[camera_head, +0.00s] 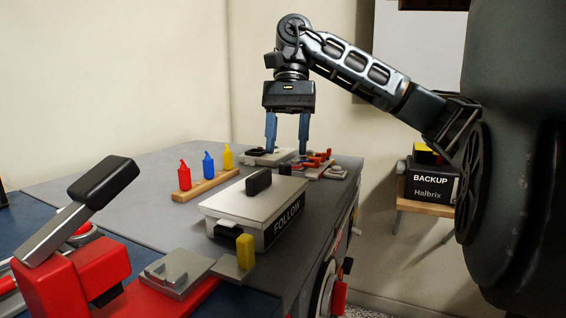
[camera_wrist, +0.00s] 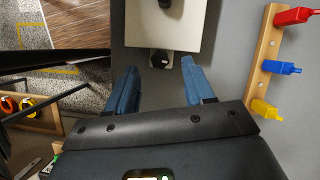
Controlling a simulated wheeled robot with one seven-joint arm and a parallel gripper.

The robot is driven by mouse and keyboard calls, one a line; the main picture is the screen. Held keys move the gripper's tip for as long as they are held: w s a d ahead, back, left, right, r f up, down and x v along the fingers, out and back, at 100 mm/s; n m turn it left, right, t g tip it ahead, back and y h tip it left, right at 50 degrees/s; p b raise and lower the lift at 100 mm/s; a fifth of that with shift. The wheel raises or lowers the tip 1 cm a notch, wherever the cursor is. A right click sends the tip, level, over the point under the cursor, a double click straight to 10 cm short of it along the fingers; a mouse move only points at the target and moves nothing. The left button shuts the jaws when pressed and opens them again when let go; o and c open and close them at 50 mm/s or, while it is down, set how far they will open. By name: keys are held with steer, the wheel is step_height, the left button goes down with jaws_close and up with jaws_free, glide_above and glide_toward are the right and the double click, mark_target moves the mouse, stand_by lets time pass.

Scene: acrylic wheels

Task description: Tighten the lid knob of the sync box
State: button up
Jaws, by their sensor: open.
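A pale box (camera_head: 238,202) marked "FOLLOW" stands on the grey table, with a black upright knob (camera_head: 258,181) on its flat lid. No "sync" label is readable. In the wrist view, the box (camera_wrist: 170,36) is at the top, with its knob (camera_wrist: 164,3) cut by the frame edge. A small black knob (camera_wrist: 160,60) on a pale base is by the box's lower edge. My gripper (camera_head: 287,151) is open and empty, pointing down beyond the box in the head view. In the wrist view, its fingers (camera_wrist: 160,66) are either side of the small knob; contact cannot be told.
A wooden rack (camera_head: 208,184) with red, blue and yellow pieces stands left of the box. A red lever device (camera_head: 75,275) and a yellow block (camera_head: 245,251) are in front. Small red and grey parts (camera_head: 318,163) lie behind. The table's right edge is close to the box.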

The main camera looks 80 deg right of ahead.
mark_target(285, 164)
steer(key=shift+x, duration=1.6)
jaws_close()
